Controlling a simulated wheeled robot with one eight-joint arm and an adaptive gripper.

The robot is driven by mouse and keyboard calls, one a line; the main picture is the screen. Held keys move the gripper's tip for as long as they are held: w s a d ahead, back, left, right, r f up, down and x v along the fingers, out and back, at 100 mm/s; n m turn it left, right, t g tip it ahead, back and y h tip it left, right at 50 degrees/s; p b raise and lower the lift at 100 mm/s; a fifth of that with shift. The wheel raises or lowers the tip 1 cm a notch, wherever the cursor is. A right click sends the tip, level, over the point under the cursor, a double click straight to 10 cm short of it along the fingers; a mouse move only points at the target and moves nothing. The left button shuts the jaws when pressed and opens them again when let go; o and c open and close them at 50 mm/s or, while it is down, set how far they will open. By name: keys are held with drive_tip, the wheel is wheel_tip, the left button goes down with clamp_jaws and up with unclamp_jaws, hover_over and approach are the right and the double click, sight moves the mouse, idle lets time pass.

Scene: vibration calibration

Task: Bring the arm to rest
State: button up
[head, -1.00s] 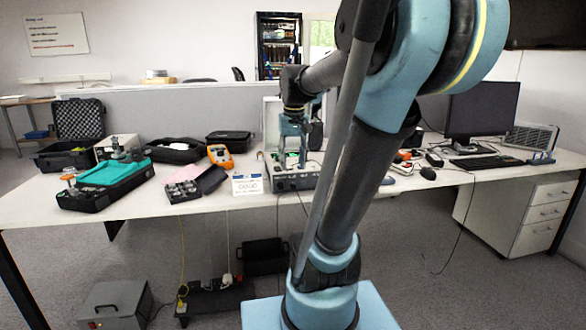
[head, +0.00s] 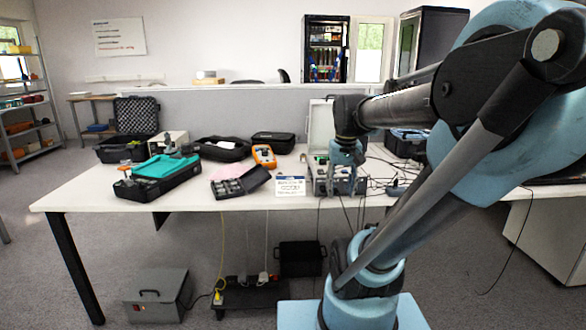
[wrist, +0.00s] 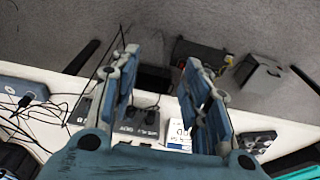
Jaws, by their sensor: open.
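My arm spans the right half of the head view, its upper links folded high and its forearm reaching left over the workbench (head: 120,195). My gripper (head: 344,178) hangs fingers down at the instrument box (head: 325,190) near the bench's front edge. Whether it touches the box cannot be told. In the wrist view my gripper (wrist: 160,62) shows two blue fingers set wide apart with nothing held between them. A white label card (wrist: 180,132) and dark connectors show beyond the fingers.
An orange meter (head: 264,156), a teal-covered case (head: 160,172) and an open small-parts case (head: 238,186) lie left of the gripper. Loose cables run right of it. A grey box (head: 155,295) stands on the floor. Open floor lies at the left.

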drive_tip(key=s+f, duration=0.9)
drive_tip(key=f, duration=0.3)
drive_tip(key=shift+s+t, duration=0.3)
drive_tip(key=shift+s, duration=0.1)
drive_tip(key=shift+w+f, duration=0.15)
drive_tip(key=shift+w, duration=0.3)
